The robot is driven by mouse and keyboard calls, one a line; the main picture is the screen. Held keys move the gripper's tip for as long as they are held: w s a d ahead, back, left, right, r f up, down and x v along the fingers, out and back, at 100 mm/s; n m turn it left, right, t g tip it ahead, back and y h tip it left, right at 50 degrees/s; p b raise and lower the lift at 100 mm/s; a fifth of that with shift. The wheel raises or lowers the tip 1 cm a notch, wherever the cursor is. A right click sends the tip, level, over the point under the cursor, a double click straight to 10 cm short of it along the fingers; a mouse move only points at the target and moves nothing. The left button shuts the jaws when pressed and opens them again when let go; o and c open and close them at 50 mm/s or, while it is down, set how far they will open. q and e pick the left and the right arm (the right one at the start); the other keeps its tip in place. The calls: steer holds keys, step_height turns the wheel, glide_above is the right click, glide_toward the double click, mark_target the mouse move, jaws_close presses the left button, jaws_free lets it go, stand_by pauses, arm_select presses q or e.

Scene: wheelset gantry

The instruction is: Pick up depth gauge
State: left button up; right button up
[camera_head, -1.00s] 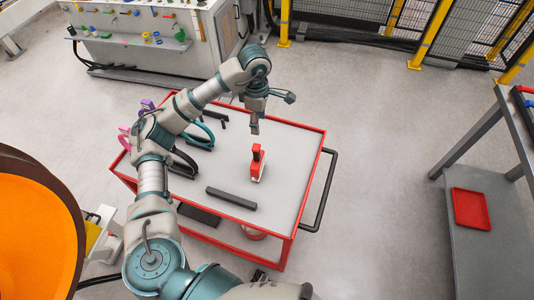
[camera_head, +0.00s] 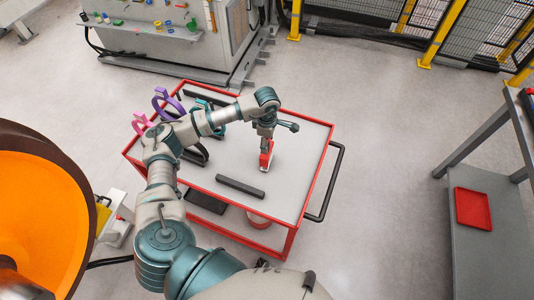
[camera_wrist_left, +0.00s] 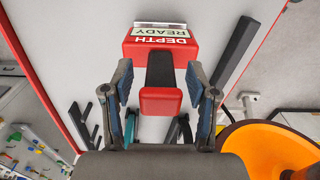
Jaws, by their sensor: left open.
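The depth gauge (camera_head: 265,162) is a red block with a white base, standing on the grey top of the red-rimmed cart. In the left wrist view the depth gauge (camera_wrist_left: 160,45) carries a label reading "DEPTH READY", with a dark neck and a red top between my fingers. My left gripper (camera_head: 267,142) is directly above it, pointing down. In the wrist view the left gripper (camera_wrist_left: 160,85) is open, one finger on each side of the neck, with visible gaps. My right gripper is not in view.
The cart (camera_head: 312,190) also holds a dark bar (camera_head: 240,187) in front of the gauge, and purple (camera_head: 168,101), pink and teal clamp-like pieces at the left. A red tray (camera_head: 473,208) lies on a grey shelf at the right. An orange round part (camera_head: 40,220) is at the left.

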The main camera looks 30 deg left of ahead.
arm_select(q)
steer(key=shift+a+f, duration=0.2)
steer(key=shift+f, duration=0.45)
steer(key=shift+d, duration=0.1)
jaws_close()
